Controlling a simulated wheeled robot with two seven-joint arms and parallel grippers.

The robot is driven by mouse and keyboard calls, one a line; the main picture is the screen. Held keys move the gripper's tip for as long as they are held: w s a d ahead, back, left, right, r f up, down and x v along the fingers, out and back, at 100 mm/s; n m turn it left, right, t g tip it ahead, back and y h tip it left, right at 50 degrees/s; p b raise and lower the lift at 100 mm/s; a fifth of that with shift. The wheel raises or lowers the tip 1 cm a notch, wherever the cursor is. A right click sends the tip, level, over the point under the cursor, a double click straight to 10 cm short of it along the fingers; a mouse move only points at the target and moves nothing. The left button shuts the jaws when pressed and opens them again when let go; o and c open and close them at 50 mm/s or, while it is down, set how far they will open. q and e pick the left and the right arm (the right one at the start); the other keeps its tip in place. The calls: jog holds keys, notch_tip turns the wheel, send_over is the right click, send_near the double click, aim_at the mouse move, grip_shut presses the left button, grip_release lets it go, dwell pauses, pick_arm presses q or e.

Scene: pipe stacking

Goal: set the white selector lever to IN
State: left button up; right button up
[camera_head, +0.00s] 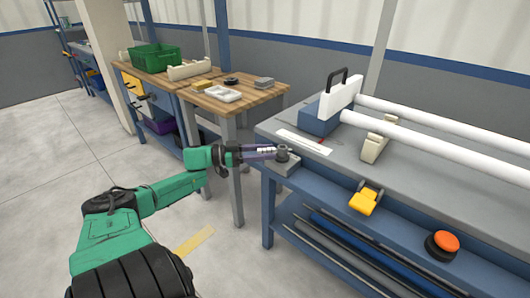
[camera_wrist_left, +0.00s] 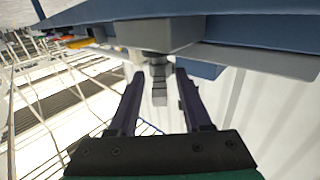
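The selector (camera_head: 282,153) is a grey round knob on a grey block at the near left corner of the workbench. Its short pale lever (camera_head: 264,149) points left, toward my left gripper (camera_head: 258,152). In the left wrist view the lever (camera_wrist_left: 159,92) looks grey and lies between the two dark fingers of my left gripper (camera_wrist_left: 161,82). The fingers are open, with a visible gap on each side of the lever. The IN marking cannot be read in either view. My right gripper is not in view.
The grey workbench (camera_head: 400,185) carries two white pipes (camera_head: 440,138), a blue block with a white plate (camera_head: 341,98), and a pale support (camera_head: 376,142). A yellow part (camera_head: 365,198) and an orange button (camera_head: 445,240) sit along its front. A wooden table (camera_head: 240,98) stands behind.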

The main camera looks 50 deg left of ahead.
pick_arm(q)
jog(key=shift+s+a, duration=0.35)
jog(key=shift+s, duration=0.05)
jog(key=p+v, duration=0.1)
jog(key=v, duration=1.2)
jog(key=shift+s+a+p, duration=0.2)
jog(key=shift+s+p, duration=0.05)
jog(key=shift+p, duration=0.05)
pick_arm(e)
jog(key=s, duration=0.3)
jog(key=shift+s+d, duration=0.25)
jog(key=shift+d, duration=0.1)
